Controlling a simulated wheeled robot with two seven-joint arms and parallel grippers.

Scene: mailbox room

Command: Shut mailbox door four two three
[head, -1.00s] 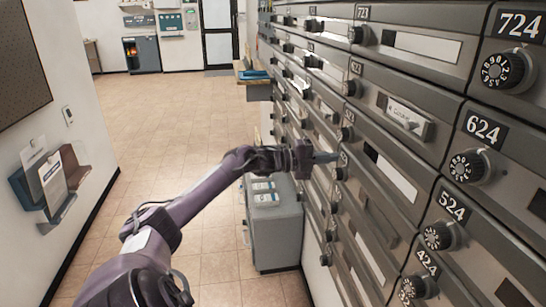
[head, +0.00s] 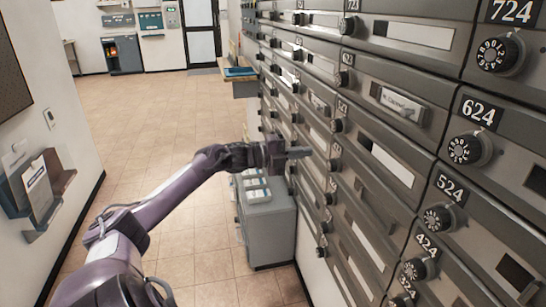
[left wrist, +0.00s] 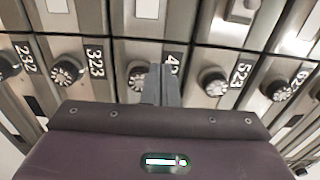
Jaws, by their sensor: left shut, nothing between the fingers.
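My left gripper (head: 298,153) is shut and empty, its fingertips pointing at the mailbox wall. In the left wrist view the closed fingers (left wrist: 160,85) stand in front of the mailbox whose label (left wrist: 170,58) starts with 42; its last digit is hidden by the fingers. That label lies between 323 and 523, which fits door 423 (left wrist: 142,50). Its black dial knob (left wrist: 137,78) shows just left of the fingers. No door clearly stands out from the wall there, and I cannot tell whether it is fully closed. My right gripper is not in view.
The mailbox wall (head: 395,125) with protruding dials runs along the right. A grey bin (head: 265,225) stands on the floor below my gripper, and a small shelf (head: 239,72) juts out beyond it. Tiled floor (head: 150,125) is free on the left.

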